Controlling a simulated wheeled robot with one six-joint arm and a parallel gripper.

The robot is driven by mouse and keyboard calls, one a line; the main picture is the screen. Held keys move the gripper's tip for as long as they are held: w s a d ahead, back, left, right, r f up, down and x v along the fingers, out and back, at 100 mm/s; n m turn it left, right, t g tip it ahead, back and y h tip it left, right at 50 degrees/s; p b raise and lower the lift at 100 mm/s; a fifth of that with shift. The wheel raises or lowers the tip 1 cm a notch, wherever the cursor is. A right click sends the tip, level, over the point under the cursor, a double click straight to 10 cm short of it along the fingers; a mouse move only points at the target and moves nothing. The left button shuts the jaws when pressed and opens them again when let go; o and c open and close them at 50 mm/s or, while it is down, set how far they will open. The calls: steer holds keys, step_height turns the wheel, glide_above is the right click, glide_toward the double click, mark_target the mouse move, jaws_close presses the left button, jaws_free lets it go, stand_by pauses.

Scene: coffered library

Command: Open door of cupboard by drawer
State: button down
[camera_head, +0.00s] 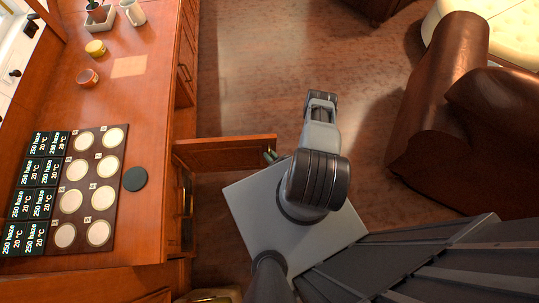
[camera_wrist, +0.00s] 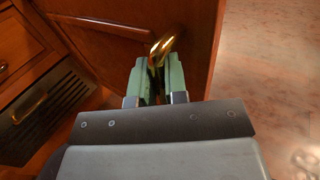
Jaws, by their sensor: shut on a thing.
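The cupboard door (camera_head: 225,152) is reddish-brown wood. In the head view it stands out from the cabinet front at about a right angle, so it is open. Its brass handle (camera_wrist: 166,44) shows in the wrist view, rising from between my green fingertips. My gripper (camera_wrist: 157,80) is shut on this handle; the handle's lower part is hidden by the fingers. In the head view my gripper (camera_head: 270,155) is at the door's outer end, mostly covered by my arm. A drawer front (camera_wrist: 18,50) with a brass handle shows at the left of the wrist view.
The wooden counter (camera_head: 150,100) runs along the left, carrying a hob panel (camera_head: 85,180), bowls and a mug (camera_head: 133,12). A brown leather armchair (camera_head: 450,120) stands at the right. The floor (camera_head: 240,70) beyond the door is clear.

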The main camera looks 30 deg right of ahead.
steer(key=c, duration=1.2)
jaws_free()
steer(key=shift+s+d, duration=0.1)
steer(key=shift+v, duration=6.75)
